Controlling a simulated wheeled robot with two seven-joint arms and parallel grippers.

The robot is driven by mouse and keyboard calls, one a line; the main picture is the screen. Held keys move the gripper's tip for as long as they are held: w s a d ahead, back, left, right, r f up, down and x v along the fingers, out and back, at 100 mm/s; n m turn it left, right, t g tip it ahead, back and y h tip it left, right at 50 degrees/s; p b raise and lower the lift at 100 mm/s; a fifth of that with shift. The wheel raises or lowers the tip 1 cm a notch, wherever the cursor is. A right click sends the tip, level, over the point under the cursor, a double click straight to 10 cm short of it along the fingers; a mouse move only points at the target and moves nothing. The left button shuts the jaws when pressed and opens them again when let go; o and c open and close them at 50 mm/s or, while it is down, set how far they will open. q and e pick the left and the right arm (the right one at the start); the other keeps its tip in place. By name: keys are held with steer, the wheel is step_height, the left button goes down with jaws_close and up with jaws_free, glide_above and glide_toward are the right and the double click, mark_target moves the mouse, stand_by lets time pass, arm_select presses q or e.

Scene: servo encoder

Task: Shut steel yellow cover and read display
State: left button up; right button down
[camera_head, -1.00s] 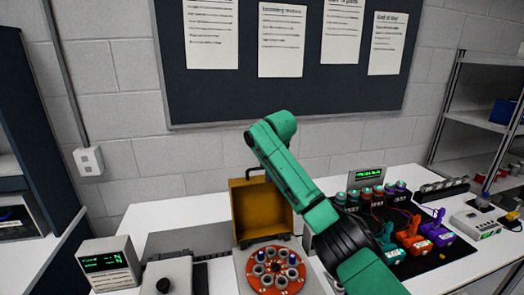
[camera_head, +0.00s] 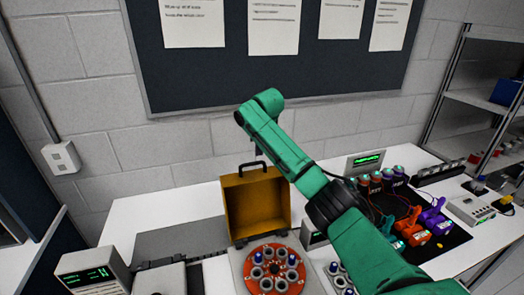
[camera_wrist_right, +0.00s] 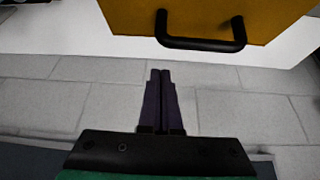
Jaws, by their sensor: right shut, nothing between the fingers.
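The yellow cover (camera_head: 257,205) stands open and upright behind a round red-orange disc (camera_head: 272,268) with several ringed sockets, some holding blue-tipped pegs. Its black handle (camera_head: 253,168) is at the top edge; cover and handle (camera_wrist_right: 205,43) also show in the right wrist view. My right gripper (camera_wrist_right: 160,73) is shut and empty, its dark fingers pointing toward the handle with a visible gap in the picture. In the head view my right arm reaches up past the cover, its hand mostly hidden. A display box (camera_head: 92,274) at the left shows green characters, too small to read surely. My left gripper is out of view.
A second green display (camera_head: 367,160) stands at the back right, behind several coloured knobs and orange and purple devices on a black mat (camera_head: 452,238). A grey wall (camera_head: 110,130) is behind the white table (camera_head: 150,222). Metal shelving (camera_head: 455,85) stands at the right.

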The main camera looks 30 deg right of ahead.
mark_target(262, 170)
steer(key=s+p, duration=0.1)
steer(key=s+a+p, duration=0.1)
steer(key=shift+s+f, duration=0.15)
steer(key=shift+s, duration=0.5)
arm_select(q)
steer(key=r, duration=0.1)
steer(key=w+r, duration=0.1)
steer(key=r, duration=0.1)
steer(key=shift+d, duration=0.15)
arm_select(e)
steer(key=shift+w+f, duration=0.1)
steer(key=shift+f, duration=0.05)
steer(key=shift+w, duration=0.1)
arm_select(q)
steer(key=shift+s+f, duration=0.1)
